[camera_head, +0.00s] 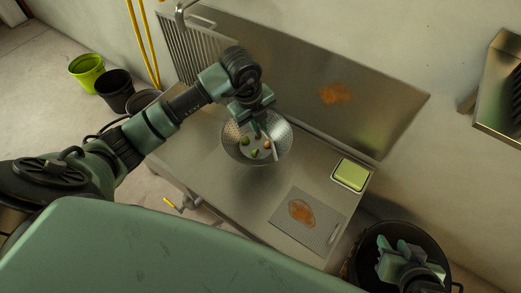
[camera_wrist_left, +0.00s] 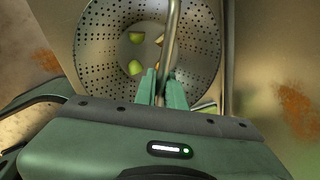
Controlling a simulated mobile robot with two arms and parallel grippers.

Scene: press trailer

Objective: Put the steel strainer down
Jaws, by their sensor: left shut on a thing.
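The steel strainer (camera_head: 236,155) is a perforated round bowl with several green and orange pieces inside. In the head view it is over the metal worktop; I cannot tell whether its base touches the surface. My left gripper (camera_head: 257,130) reaches over it from above. In the left wrist view the gripper (camera_wrist_left: 160,85) is shut on a thin metal bar that crosses the strainer (camera_wrist_left: 98,45), seemingly its handle. The left fingers hide part of the bowl. My right gripper (camera_head: 398,250) is at the lower right over a black bin, away from the strainer; its jaw opening is unclear.
The metal worktop (camera_head: 225,192) has bare room in front of the strainer. A grey mat (camera_head: 280,222) with an orange-brown stain and a tray with a green block (camera_head: 349,174) lie to the right. A metal backsplash (camera_head: 300,65) stands behind. The black bin (camera_head: 440,243) is beside the worktop.

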